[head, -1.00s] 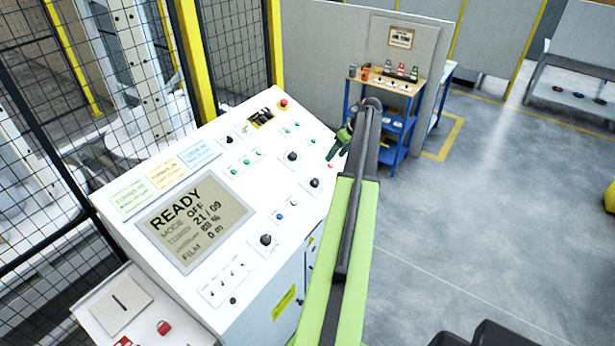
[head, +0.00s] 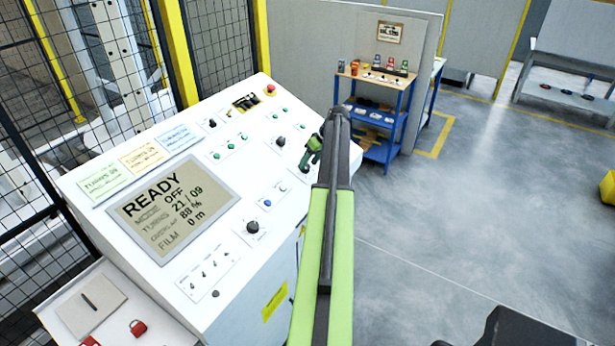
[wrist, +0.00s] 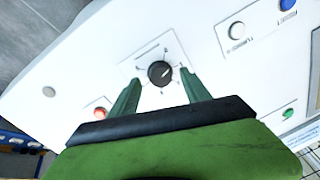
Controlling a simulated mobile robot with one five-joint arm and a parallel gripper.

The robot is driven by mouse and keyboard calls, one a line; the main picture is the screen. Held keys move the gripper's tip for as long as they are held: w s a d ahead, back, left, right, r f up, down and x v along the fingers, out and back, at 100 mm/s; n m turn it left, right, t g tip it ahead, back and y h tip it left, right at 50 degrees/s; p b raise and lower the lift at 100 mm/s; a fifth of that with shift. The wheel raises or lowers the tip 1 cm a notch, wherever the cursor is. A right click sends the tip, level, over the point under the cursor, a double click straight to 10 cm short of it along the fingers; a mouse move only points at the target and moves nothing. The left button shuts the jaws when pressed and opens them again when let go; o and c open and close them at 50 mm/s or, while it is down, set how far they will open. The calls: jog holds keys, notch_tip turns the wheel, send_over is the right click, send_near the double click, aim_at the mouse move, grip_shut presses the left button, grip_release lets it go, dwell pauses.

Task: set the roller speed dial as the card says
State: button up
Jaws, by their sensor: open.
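A round black dial (wrist: 160,73) with marks around it sits on a white plate in the wrist view. Its pointer line aims to the upper right. My gripper (wrist: 160,80) is open, with one green finger on each side of the dial; I cannot tell if they touch it. In the head view my gripper (head: 311,154) is at the right side of the console and hides this dial. Three cards stand along the console's upper left: green (head: 104,180), yellow (head: 144,157) and blue (head: 179,138). Their small print is not surely legible.
The console screen (head: 173,208) reads READY, mode OFF, turns 21/09, film 0 m. Other knobs (head: 281,141) (head: 252,228) and green buttons (head: 217,156) share the panel. A red button (wrist: 100,113) is near the left finger.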

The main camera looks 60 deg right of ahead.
jog(key=shift+x, duration=0.8)
jog(key=shift+r, duration=0.1)
grip_shut()
jog(key=shift+a, duration=0.15)
jog(key=shift+m, duration=0.3)
